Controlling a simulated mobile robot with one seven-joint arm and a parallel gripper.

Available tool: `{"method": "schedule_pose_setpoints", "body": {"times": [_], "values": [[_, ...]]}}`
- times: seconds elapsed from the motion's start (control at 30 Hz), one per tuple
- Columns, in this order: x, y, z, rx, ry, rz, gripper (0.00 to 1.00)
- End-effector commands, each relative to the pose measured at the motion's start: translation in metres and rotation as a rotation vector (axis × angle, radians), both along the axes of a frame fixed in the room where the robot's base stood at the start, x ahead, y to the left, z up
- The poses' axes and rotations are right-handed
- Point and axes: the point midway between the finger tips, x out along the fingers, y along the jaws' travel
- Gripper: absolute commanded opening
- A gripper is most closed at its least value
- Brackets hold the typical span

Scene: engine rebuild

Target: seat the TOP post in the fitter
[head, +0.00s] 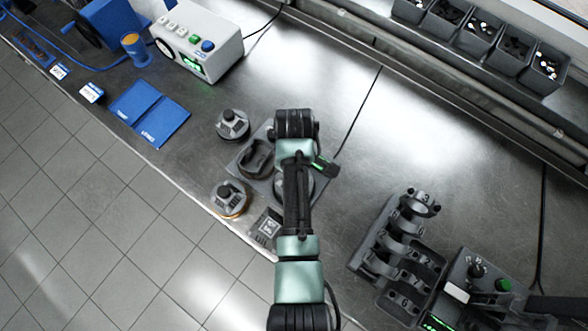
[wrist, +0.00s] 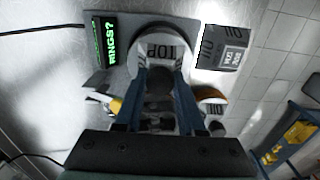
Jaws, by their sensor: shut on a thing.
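In the wrist view my gripper (wrist: 162,74) is shut on the dark knob of a post (wrist: 160,82). A round pale disc marked TOP (wrist: 166,52) lies just beyond the fingertips, under the knob. I cannot tell whether the post rests on the fitter or hangs just above it. The fitter (head: 253,158) is a grey plate with a dark curved cradle in the head view; its plate also shows in the wrist view (wrist: 183,14). My arm hides the gripper and most of the held post in the head view.
Two other knobbed posts stand left of the fitter, one behind (head: 232,124) and one in front with a brassy rim (head: 230,198). A "RINGS?" display (wrist: 109,42) and a printed tag (wrist: 226,50) flank the disc. A numbered grey rack (head: 400,250) stands right.

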Motion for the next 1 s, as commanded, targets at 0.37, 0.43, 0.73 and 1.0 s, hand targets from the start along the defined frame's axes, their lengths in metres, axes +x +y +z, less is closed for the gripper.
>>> {"method": "schedule_pose_setpoints", "body": {"times": [0.37,0.43,0.73,1.0], "values": [[0.0006,0.0000,0.0004,0.000,-0.002,0.000,0.00],[0.0006,0.0000,0.0000,0.000,-0.002,0.000,0.00],[0.0007,0.0000,-0.0041,0.000,-0.002,0.000,0.00],[0.0010,0.0000,-0.0080,0.000,-0.004,0.000,0.00]]}}
